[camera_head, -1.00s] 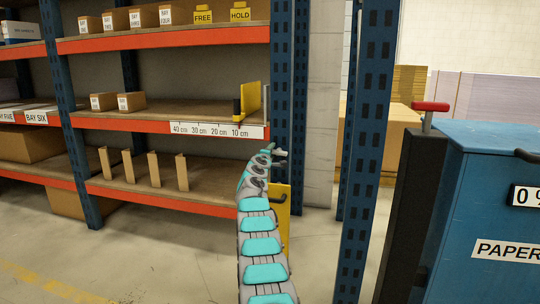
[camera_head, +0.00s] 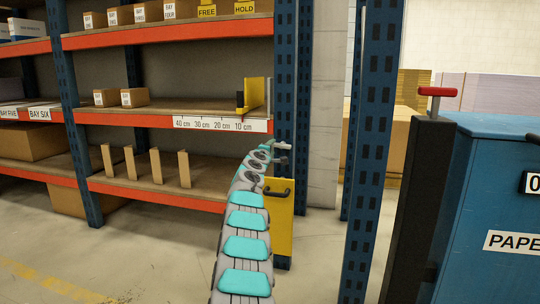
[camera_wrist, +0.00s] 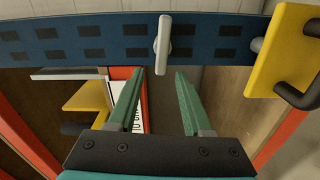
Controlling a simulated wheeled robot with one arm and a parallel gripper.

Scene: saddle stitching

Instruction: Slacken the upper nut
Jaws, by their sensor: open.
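A pale grey wing-shaped nut (camera_wrist: 163,45) stands on the blue upright in the wrist view, its long side running across the upright. My gripper (camera_wrist: 159,76) is open and empty. Its two green fingers point at the upright, and the near end of the nut shows in line with the gap between the fingertips. I cannot tell how far apart in depth they are. A second grey piece (camera_wrist: 257,45) shows beside the yellow panel (camera_wrist: 277,50). In the head view, a small grey nut (camera_head: 282,146) shows at the arm's end, above the yellow panel (camera_head: 280,232) with its black handle.
The blue upright (camera_head: 284,80) ends the orange-edged shelving. A yellow stop (camera_head: 254,93) stands on the middle shelf above a centimetre scale (camera_head: 222,124). Another blue post (camera_head: 369,150) and a blue paper bin (camera_head: 490,185) stand to the right. Open floor lies in front.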

